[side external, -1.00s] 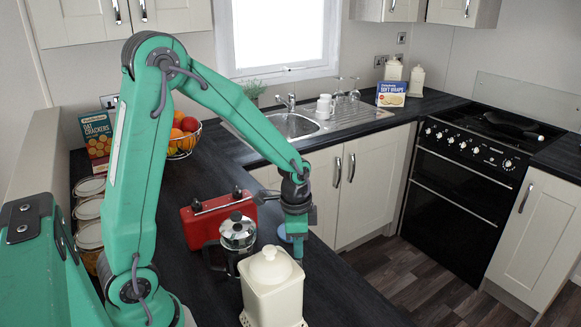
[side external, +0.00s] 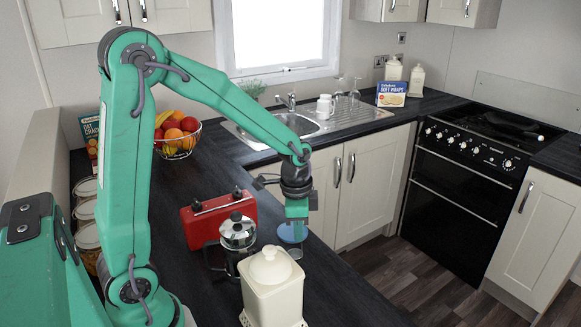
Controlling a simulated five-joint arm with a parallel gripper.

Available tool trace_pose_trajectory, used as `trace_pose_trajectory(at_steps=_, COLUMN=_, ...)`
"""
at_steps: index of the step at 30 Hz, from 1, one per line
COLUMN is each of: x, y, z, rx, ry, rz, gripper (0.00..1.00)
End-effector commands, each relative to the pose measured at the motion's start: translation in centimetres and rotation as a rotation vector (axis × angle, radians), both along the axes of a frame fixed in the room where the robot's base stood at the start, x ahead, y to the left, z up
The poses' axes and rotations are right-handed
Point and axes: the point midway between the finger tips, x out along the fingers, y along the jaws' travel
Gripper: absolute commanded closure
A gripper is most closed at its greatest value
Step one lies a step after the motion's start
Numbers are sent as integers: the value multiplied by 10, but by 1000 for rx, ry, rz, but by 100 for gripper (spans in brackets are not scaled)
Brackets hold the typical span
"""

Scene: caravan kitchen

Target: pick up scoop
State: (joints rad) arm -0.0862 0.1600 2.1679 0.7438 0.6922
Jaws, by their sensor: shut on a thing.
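My gripper (side external: 296,218) points down above the worktop, just behind the cream lidded canister. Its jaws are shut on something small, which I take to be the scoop.
The cream canister (side external: 270,290), a glass and steel coffee press (side external: 238,233) and a red toaster (side external: 215,215) crowd the left side. A wire fruit bowl (side external: 178,142) stands farther back. The worktop's front edge (side external: 345,275) is close on the right.

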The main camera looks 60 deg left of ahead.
Motion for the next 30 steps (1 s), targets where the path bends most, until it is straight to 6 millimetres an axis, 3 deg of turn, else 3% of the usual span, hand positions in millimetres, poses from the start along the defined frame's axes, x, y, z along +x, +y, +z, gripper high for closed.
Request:
trace_pose_trajectory(at_steps=6, x=0, y=0, z=35, rx=1, ry=-4, rz=0, gripper=100)
trace_pose_trajectory(at_steps=12, x=0, y=0, z=55, rx=0, ry=-1, rz=0, gripper=100)
trace_pose_trajectory(at_steps=30, x=0, y=0, z=60, rx=0, ry=0, rz=0, gripper=100)
